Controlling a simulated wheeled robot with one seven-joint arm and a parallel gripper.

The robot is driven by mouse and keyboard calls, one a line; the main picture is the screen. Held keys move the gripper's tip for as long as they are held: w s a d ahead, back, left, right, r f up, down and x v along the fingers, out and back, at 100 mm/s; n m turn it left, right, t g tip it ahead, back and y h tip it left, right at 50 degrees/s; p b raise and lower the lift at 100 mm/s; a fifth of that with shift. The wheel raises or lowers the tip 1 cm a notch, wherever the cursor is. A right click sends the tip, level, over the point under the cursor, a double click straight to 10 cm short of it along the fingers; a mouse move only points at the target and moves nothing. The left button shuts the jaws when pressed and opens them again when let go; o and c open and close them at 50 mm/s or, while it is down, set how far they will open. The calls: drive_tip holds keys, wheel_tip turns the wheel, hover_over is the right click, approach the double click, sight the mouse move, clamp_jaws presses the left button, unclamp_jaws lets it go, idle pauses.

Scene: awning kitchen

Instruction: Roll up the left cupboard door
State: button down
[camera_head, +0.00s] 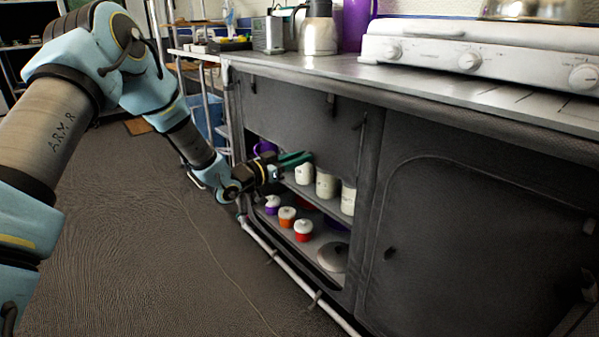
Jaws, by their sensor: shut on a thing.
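The left cupboard door (300,122) is a dark grey panel across the upper part of the left cupboard. Its lower part stands open, so the shelves inside show. My gripper (302,158) has green fingers and reaches in from the left at the door's lower edge. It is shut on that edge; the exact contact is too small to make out.
White canisters (326,184) stand on the upper shelf, just right of my gripper. Small lidded pots (303,230) and a grey lid (333,257) are on the lower shelf. A white pipe (290,270) runs along the cupboard's foot. The floor (150,240) in front is clear.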

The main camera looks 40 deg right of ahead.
wheel_tip(320, 180, up, 16)
drive_tip(key=p, duration=0.7)
drive_tip(key=shift+f, duration=0.25)
drive_tip(key=c, duration=0.7)
unclamp_jaws()
drive_tip(key=a, duration=1)
drive_tip(key=shift+w+a, duration=0.3)
drive_tip(key=shift+a, duration=0.1)
